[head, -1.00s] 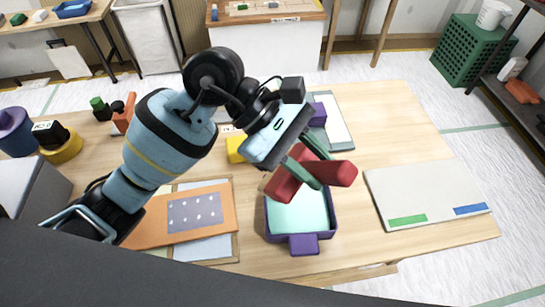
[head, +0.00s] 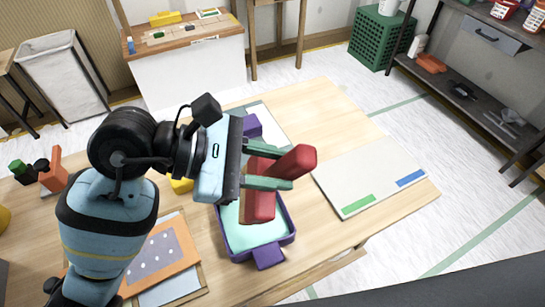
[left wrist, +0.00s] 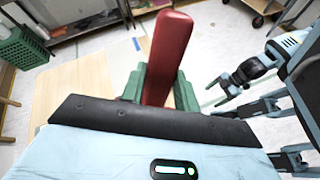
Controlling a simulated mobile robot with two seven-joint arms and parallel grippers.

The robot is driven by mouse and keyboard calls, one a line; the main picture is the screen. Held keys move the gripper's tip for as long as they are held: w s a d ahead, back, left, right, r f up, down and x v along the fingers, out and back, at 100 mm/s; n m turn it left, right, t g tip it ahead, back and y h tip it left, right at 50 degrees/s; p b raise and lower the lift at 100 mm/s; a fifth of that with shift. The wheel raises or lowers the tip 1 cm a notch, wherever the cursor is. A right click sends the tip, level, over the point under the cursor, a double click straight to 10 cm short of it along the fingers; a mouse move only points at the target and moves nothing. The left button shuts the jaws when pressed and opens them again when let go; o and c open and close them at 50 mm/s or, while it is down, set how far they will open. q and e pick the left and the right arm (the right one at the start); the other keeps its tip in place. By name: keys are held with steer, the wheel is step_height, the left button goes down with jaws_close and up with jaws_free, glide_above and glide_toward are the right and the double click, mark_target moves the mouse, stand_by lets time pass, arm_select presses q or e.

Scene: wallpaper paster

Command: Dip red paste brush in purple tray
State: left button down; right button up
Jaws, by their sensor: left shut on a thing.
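My left gripper (head: 268,182) is shut on the red paste brush (head: 293,162), its green fingers around the handle. The handle sticks out to the upper right. The brush's wide lower part (head: 259,207) hangs down over the purple tray (head: 289,238) and overlaps its inside. I cannot tell whether it touches the pale teal paste (head: 245,238). In the left wrist view the red handle (left wrist: 168,55) stands between the fingers. An arm, seemingly my right, shows at that view's right with its gripper (left wrist: 228,88); its jaw state is unclear.
A pale board (head: 375,180) with green and blue strips lies to the right. An orange dotted sheet (head: 185,255) lies left of the tray, with a yellow block (head: 181,186) above it. Another purple piece (head: 252,124) is behind the gripper. Bare wood lies between tray and board.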

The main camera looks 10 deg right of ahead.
mark_target(273, 196)
arm_select(q)
step_height(273, 196, down, 3)
steer(key=shift+f+b, duration=0.1)
steer(key=shift+b, duration=0.65)
steer(key=shift+f+b, duration=0.9)
steer(key=shift+f, duration=0.75)
arm_select(e)
steer(key=f, duration=0.2)
steer(key=s+f, duration=0.1)
steer(key=shift+a+f, duration=0.15)
steer(key=shift+f, duration=0.2)
arm_select(q)
steer(key=shift+f, duration=0.25)
arm_select(e)
steer(key=shift+s+f+g, duration=0.1)
steer(key=shift+s+g, duration=0.05)
steer(key=shift+g, duration=0.15)
arm_select(q)
steer(key=shift+f, duration=1.3)
steer(key=shift+r, duration=4.1)
